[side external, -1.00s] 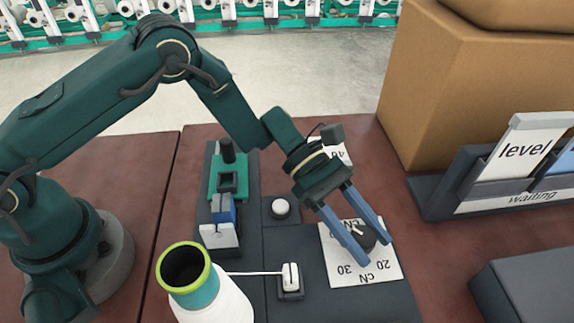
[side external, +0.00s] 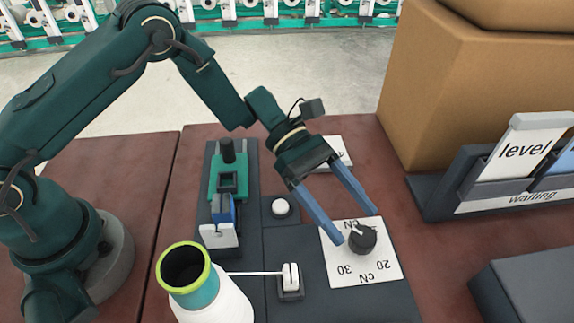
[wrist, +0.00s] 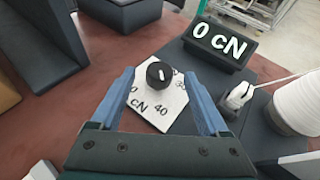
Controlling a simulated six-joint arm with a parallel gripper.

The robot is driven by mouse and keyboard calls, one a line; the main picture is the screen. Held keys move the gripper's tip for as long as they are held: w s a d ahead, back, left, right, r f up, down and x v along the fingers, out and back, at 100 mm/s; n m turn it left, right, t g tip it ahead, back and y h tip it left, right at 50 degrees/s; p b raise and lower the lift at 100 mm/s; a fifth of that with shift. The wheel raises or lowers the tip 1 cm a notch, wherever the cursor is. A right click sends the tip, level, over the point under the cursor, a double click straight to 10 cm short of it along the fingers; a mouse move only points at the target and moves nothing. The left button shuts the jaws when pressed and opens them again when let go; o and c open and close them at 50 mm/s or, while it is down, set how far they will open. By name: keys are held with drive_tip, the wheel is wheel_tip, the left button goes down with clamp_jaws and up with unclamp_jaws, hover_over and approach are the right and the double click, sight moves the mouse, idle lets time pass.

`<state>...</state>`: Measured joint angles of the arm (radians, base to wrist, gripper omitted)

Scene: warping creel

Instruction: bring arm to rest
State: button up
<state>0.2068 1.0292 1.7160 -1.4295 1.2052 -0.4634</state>
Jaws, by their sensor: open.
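My gripper (side external: 358,225) is open and empty, its two blue fingers apart above the dial plate. It also shows in the wrist view (wrist: 165,97), with the dark knob between and beyond the fingertips. The black knob (side external: 362,238) stands on a white dial plate (side external: 350,272) marked with cN numbers, and appears in the wrist view (wrist: 159,74) with a white pointer mark. In the side view the fingertips are above and behind the knob, apart from it.
A cone (side external: 215,295) with a green rim stands at the front, its thread running to a white guide (side external: 290,278). A green device (side external: 228,180) is left of my gripper. A cardboard box (side external: 470,80) and a card holder (side external: 500,190) stand right. The wrist view shows a "0 cN" display (wrist: 220,42).

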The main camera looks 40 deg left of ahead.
drive_tip(key=shift+a+r, duration=0.1)
drive_tip(key=shift+a, duration=0.25)
drive_tip(key=shift+w+r, duration=0.1)
drive_tip(key=r, duration=0.1)
drive_tip(key=w+r, duration=0.1)
drive_tip(key=r+t, duration=0.1)
drive_tip(key=shift+w+a+r, duration=0.15)
drive_tip(key=shift+w+r, duration=0.1)
drive_tip(key=s+a+r+m+t+y, duration=0.1)
drive_tip(key=s+a+r+m+y, duration=0.15)
drive_tip(key=r, duration=0.35)
drive_tip(key=s+a+r+m+t+y, duration=0.1)
drive_tip(key=s+a+r+m, duration=0.25)
drive_tip(key=r, duration=0.25)
drive_tip(key=s+a+f+m+t+y, duration=0.2)
drive_tip(key=s+a+m+y, duration=0.2)
drive_tip(key=a, duration=0.4)
drive_tip(key=s+a+f+m+t+y, duration=0.2)
drive_tip(key=s+a+m+y, duration=0.3)
drive_tip(key=a, duration=0.3)
drive_tip(key=shift+s+m+t+y, duration=0.15)
drive_tip(key=shift+m+t+y, duration=0.3)
drive_tip(key=shift+m+t, duration=0.15)
